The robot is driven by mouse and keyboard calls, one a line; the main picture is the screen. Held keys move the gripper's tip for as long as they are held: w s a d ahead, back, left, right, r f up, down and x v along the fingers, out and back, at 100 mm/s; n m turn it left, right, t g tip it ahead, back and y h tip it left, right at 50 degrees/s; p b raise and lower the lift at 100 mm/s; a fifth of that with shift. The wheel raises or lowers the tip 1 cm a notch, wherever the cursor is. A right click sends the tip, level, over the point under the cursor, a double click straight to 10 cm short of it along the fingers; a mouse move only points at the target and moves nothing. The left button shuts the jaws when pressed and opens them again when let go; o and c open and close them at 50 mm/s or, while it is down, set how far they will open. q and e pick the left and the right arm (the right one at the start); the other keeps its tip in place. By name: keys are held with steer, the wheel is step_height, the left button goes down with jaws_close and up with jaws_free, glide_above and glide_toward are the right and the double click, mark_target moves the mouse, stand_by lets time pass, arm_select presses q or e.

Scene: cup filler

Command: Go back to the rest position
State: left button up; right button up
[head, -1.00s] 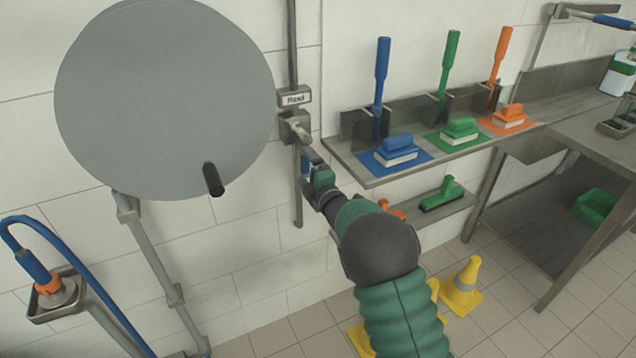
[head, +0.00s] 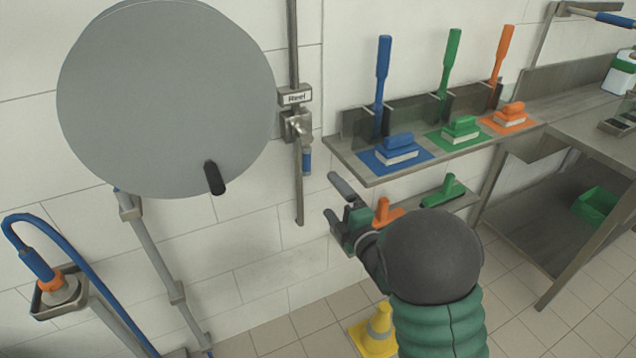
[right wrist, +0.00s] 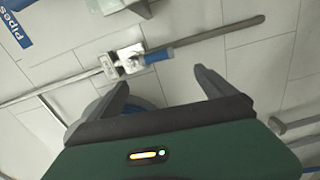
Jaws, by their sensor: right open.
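My right gripper (head: 336,202) is open and empty in the head view, in front of the white tiled wall, below and right of the valve. Its two fingers are spread apart in the right wrist view (right wrist: 162,90), with nothing between them. The valve (head: 297,127), labelled Reel, sits on a vertical pipe, and its blue-tipped handle (head: 307,160) hangs down. The valve also shows in the right wrist view (right wrist: 128,62), apart from the fingers. My left gripper is not in view.
A large grey reel disc (head: 165,95) with a black knob is at left. A steel shelf (head: 375,178) with coloured brushes is close to the right of my gripper. A yellow cone (head: 378,330) stands on the floor beside my arm. A blue hose (head: 85,270) hangs at lower left.

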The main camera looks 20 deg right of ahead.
steer(key=s+a+f+m+g+h, duration=0.2)
steer(key=s+a+f+m+g, duration=0.2)
steer(key=s+f+m+g, duration=0.6)
steer(key=s+a+f+m+g+y, duration=0.1)
steer(key=s+a+f+m+g, duration=0.25)
steer(key=s, duration=0.45)
steer(key=s+a+f+m+g, duration=0.2)
steer(key=s+a+m, duration=0.15)
steer(key=s, duration=0.35)
steer(key=w+p+v, duration=0.3)
steer(key=p+v, duration=1.1)
steer(key=shift+d+r+m+p, duration=0.3)
steer(key=shift+d+r+p, duration=0.1)
steer(key=shift+d, duration=0.3)
steer(key=shift+c, duration=0.3)
